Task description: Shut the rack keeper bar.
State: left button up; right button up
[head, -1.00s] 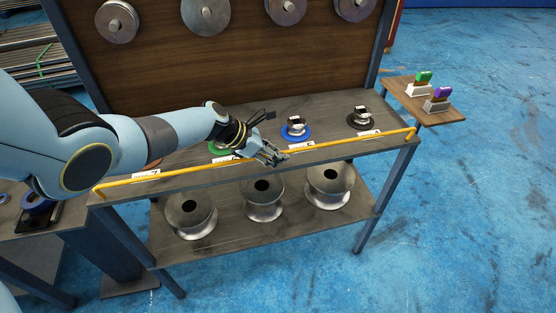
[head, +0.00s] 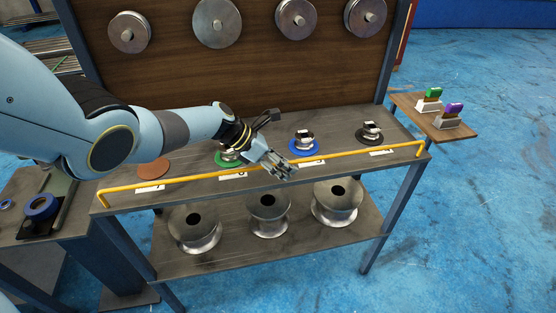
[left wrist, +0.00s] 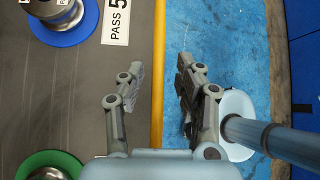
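The keeper bar (head: 210,177) is a thin yellow rail running along the front of the rack shelf (head: 345,133), with bent ends at left and right. My left gripper (head: 284,171) is at the bar near its middle, beside the "5" label. In the left wrist view, the bar (left wrist: 158,125) runs between the two spread fingers of the left gripper (left wrist: 161,70), with gaps on both sides. The fingers are open and hold nothing. I cannot tell how far above the bar they are. My right gripper is not in view.
Discs with metal pieces stand on the shelf behind the bar: green (head: 222,160), blue (head: 318,149) and dark (head: 377,139). An orange disc (head: 153,172) is at left. Metal spools (head: 268,215) sit below. A side table (head: 408,103) holds green- and purple-topped items. Floor at right is clear.

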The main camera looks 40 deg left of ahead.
pick_arm(q)
jog(key=v, duration=1.2)
jog(key=shift+w, duration=0.1)
